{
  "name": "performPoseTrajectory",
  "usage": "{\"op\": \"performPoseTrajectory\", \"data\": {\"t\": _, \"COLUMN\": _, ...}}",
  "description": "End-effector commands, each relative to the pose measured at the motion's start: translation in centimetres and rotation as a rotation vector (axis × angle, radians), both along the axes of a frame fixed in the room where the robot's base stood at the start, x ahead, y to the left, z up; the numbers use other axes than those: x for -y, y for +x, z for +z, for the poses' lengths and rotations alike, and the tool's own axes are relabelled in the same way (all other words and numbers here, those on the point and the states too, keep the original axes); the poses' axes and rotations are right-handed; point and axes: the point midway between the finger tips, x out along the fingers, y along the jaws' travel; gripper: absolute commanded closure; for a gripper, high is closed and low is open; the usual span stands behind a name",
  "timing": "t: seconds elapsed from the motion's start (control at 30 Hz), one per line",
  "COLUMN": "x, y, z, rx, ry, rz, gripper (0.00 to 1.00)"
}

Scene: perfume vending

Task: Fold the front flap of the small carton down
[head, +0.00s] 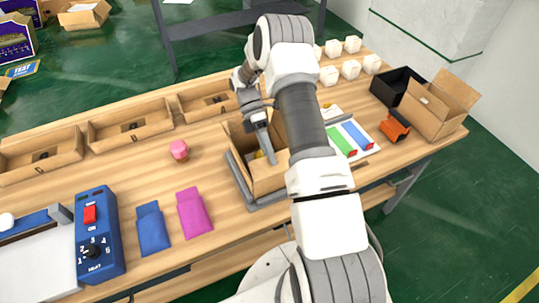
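The small carton (258,180) is brown cardboard and sits in a grey frame (240,178) near the middle of the table. Its top is open, and something small and yellow (260,154) shows inside. One flap stands up at the carton's left back. My arm hides the carton's right side, so I cannot tell how the front flap lies. My gripper (264,142) reaches down over the carton's opening, with a grey finger at or inside it. I cannot tell whether it touches a flap or whether the fingers are apart.
A pink jar (179,150) stands left of the carton. Purple (194,212) and blue (153,227) pouches lie in front. A blue sealer (98,236) is at the left. Cardboard trays (130,127) line the back. A larger open box (432,113) and orange tape dispenser (396,126) stand at right.

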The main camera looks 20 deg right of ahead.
Motion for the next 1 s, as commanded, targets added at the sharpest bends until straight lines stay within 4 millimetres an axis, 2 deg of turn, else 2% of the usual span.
{"op": "performPoseTrajectory", "data": {"t": 0.23, "x": 0.0, "y": 0.1, "z": 0.1, "rx": 0.001, "ry": 0.0, "rz": 0.0, "gripper": 0.66}}
{"op": "performPoseTrajectory", "data": {"t": 0.37, "x": 0.0, "y": 0.8, "z": 0.4, "rx": 0.003, "ry": -0.001, "rz": -0.001, "gripper": 0.66}}
{"op": "performPoseTrajectory", "data": {"t": 0.8, "x": 0.0, "y": 6.2, "z": 4.2, "rx": 0.004, "ry": -0.001, "rz": 0.001, "gripper": 0.66}}
{"op": "performPoseTrajectory", "data": {"t": 1.0, "x": 0.0, "y": 7.9, "z": 6.3, "rx": -0.002, "ry": 0.0, "rz": -0.003, "gripper": 0.66}}
